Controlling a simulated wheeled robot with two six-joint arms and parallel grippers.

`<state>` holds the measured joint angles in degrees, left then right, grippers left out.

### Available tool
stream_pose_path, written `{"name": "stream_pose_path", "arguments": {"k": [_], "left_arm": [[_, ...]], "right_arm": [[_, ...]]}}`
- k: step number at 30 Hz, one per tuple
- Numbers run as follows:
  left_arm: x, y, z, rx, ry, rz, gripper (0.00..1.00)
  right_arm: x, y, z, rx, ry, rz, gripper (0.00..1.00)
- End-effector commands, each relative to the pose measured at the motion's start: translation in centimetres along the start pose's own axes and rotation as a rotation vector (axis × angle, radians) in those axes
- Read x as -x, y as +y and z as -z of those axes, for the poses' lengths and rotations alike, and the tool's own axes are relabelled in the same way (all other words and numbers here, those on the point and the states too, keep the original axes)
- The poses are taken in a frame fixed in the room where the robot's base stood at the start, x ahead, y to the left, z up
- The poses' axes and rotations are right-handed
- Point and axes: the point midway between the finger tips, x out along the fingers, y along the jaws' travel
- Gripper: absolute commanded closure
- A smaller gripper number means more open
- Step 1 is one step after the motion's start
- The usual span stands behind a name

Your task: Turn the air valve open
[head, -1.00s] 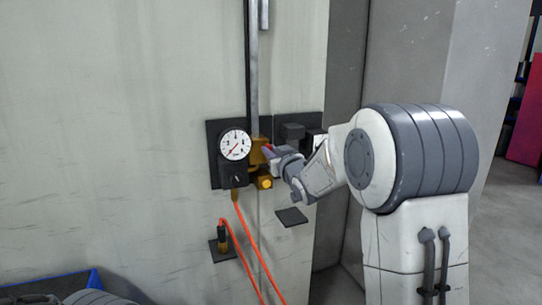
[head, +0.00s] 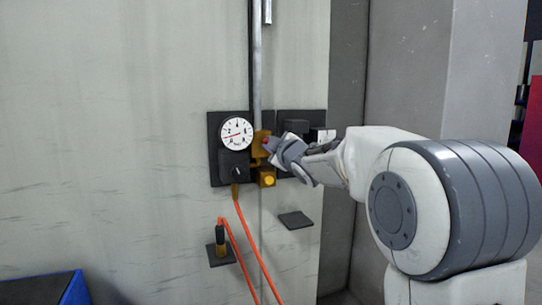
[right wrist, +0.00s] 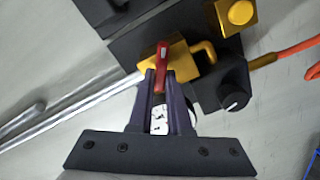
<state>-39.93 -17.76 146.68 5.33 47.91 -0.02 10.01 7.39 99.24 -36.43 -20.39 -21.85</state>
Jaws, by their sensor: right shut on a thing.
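The air valve is a brass body (head: 258,139) on the vertical metal pipe, with a red lever (right wrist: 161,67). My right gripper (head: 272,148) is at the valve from the right. In the right wrist view my right gripper (right wrist: 160,85) is shut on the red lever, whose end stands out beyond the fingertips. The lever lies at an angle to the pipe there. The round white gauge (head: 237,133) is left of the valve, its red needle pointing left and slightly down. In the head view the gripper hides most of the lever. My left gripper is out of view.
A black regulator knob (head: 236,165) sits under the gauge, and a yellow button (head: 268,181) under the valve. An orange hose (head: 245,233) hangs below, near a small fitting on a bracket (head: 221,254). A dark shelf plate (head: 295,220) juts out below. A blue bin (head: 45,288) stands bottom left.

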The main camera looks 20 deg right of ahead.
Motion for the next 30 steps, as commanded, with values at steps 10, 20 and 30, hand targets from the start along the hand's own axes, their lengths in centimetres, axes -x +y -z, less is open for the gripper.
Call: {"name": "stream_pose_path", "arguments": {"k": [10,20,30], "left_arm": [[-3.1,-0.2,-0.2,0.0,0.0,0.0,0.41],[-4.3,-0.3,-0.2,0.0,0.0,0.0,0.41],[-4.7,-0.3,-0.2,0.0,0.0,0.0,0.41]], "right_arm": [[0.0,-0.7,-0.2,0.315,0.001,-0.001,1.0],[0.0,-0.9,-0.3,0.517,0.0,0.001,1.0],[0.0,-0.9,-0.2,0.597,0.001,0.002,1.0]]}}
